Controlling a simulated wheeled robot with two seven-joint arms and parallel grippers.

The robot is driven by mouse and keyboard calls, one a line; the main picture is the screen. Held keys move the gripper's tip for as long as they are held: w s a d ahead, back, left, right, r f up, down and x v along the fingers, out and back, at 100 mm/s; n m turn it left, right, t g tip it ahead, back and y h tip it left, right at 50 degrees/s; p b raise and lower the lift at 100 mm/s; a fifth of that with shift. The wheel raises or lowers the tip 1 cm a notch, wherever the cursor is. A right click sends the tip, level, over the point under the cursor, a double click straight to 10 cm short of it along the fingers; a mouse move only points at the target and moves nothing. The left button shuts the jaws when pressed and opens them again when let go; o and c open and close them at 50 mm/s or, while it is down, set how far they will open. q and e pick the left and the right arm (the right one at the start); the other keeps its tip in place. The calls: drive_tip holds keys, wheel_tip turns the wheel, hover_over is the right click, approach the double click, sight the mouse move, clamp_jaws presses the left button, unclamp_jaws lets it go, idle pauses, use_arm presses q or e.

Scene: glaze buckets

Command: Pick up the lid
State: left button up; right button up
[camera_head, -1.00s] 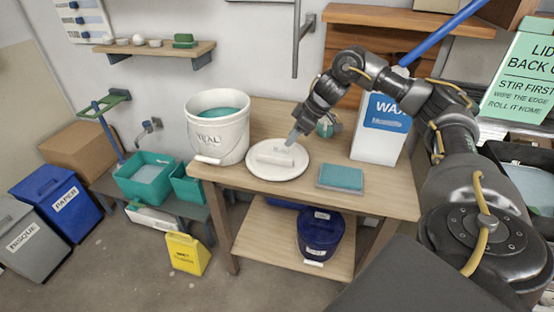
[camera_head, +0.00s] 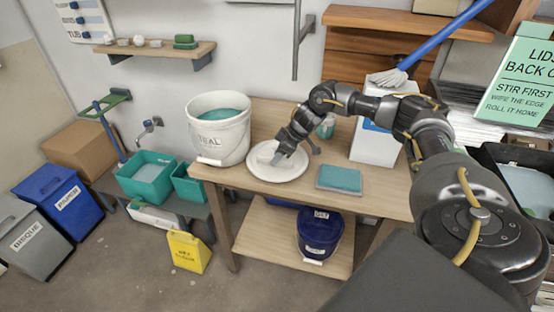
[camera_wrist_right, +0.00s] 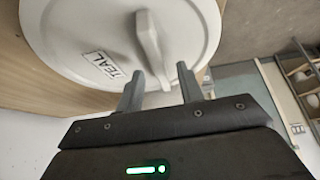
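The round white lid (camera_head: 288,174) lies flat on the wooden table, right of the white bucket (camera_head: 205,139) of teal glaze. In the right wrist view the lid (camera_wrist_right: 62,28) shows a TEAL label and a raised bar handle (camera_wrist_right: 150,42). My right gripper (camera_head: 278,159) is low over the lid, at its handle. In the right wrist view the two fingers of the gripper (camera_wrist_right: 159,82) are apart, with the near end of the handle in line with the gap between them. I cannot tell how deep the handle sits between them. My left gripper is out of view.
A teal pad (camera_head: 340,178) lies on the table just right of the lid. A white box (camera_head: 374,148) and a small jar (camera_head: 326,127) stand behind. A dark blue bucket (camera_head: 320,235) is on the lower shelf (camera_head: 275,245). The table's front edge is close.

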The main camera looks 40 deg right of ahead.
drive_tip(key=shift+f, duration=0.25)
idle(0.7)
clamp_jaws()
